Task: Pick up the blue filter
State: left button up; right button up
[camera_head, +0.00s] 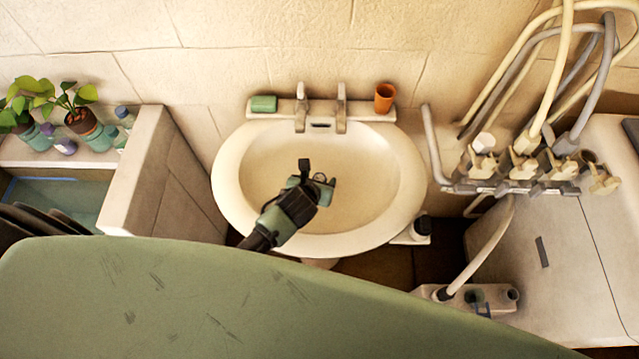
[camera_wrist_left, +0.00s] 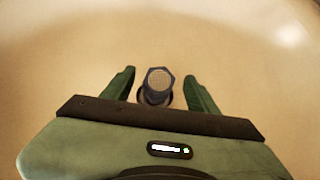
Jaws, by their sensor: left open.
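The filter (camera_wrist_left: 158,82) shows in the left wrist view as a small dark blue-grey piece with a round mesh top. It stands in the basin between the two green fingers of my left gripper (camera_wrist_left: 160,92), with a visible gap on either side. The gripper is open. In the head view my left gripper (camera_head: 318,175) reaches down into the white washbasin (camera_head: 390,190), near its middle. There the gripper mostly hides the filter. My right gripper is not in view.
A green soap bar (camera_head: 263,104) and an orange cup (camera_head: 385,97) stand on the basin's back ledge beside the tap (camera_head: 301,108). Pipes and valves (camera_head: 525,165) crowd the right. Potted plants (camera_head: 83,118) stand on the left counter. A large green surface (camera_head: 200,300) fills the front.

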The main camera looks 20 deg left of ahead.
pick_arm(q)
grip_shut()
